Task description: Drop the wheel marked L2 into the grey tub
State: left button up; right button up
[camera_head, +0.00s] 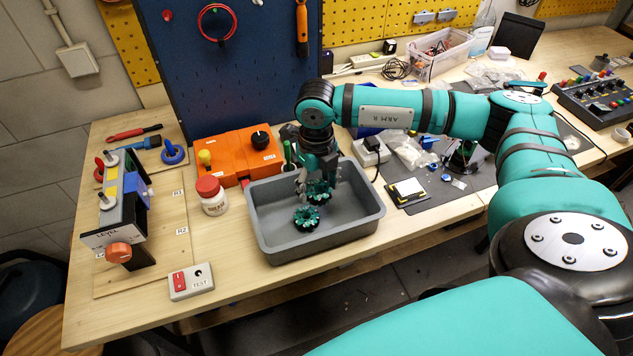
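The grey tub (262,238) stands on the wooden bench near its front edge. A dark green toothed wheel (306,218) lies on the tub's floor. My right gripper (318,193) points down into the tub, its fingers on either side of a second green wheel (319,187). The fingers appear closed on this wheel, just behind the lying one. I cannot read a mark on either wheel, so I cannot tell which is L2. My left gripper is out of view.
An orange box (232,155) stands behind the tub. A white jar with a red lid (211,195) is left of it, and a TEST switch box (190,281) is at the front. A LEVEL stand (118,215) is further left. A small black-and-yellow device (407,191) lies right of the tub.

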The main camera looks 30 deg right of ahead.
jog(key=o, duration=0.4)
jog(key=shift+c, duration=0.2)
notch_tip(320, 180, up, 12)
